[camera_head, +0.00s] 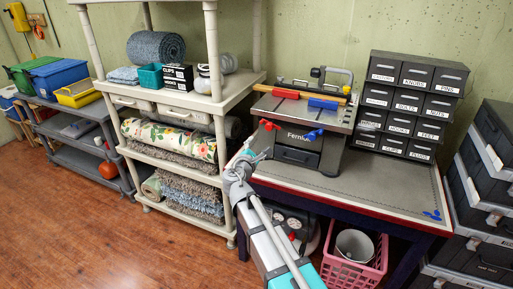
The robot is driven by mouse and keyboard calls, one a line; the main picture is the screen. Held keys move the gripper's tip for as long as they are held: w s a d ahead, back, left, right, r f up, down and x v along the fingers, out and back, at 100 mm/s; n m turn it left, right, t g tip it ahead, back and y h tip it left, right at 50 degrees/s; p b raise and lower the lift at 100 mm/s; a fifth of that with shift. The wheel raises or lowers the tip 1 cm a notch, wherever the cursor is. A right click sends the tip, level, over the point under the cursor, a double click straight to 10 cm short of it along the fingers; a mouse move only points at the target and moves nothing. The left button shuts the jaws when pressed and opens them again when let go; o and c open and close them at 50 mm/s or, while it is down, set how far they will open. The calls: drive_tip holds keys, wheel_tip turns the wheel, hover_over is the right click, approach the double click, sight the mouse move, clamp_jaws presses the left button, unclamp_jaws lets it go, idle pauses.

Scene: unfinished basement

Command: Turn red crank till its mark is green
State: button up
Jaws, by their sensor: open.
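A red crank (269,125) sits on the left of the front face of a grey bench machine (285,141) labelled Fernix. A blue crank (313,135) sits to its right on the same face. My gripper (257,152) is open and empty, below and slightly left of the red crank, apart from it in the picture. The mark of the red crank is too small to make out, so its colour cannot be told.
The machine stands on a workbench (385,185). Labelled drawers (408,103) stand behind right. A beige shelf unit (173,160) is close on the left. A pink basket (355,270) is under the bench, and black cases (487,200) stand right.

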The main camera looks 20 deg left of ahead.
sight(268, 128)
drive_tip(key=shift+n, duration=0.3)
drive_tip(key=n, duration=0.4)
drive_tip(key=a+n+h, duration=0.1)
drive_tip(key=n, duration=0.3)
drive_tip(key=n+h, duration=0.1)
drive_tip(key=n, duration=0.4)
drive_tip(key=shift+w+a, duration=0.15)
drive_tip(key=shift+a, duration=0.2)
drive_tip(key=shift+w, duration=0.1)
drive_tip(key=shift+w+d, duration=0.3)
drive_tip(key=shift+w, duration=1.95)
drive_tip(key=shift+w+d, duration=0.3)
drive_tip(key=shift+w, duration=1.95)
drive_tip(key=shift+w+d, duration=0.3)
drive_tip(key=shift+w, duration=1.95)
clamp_jaws()
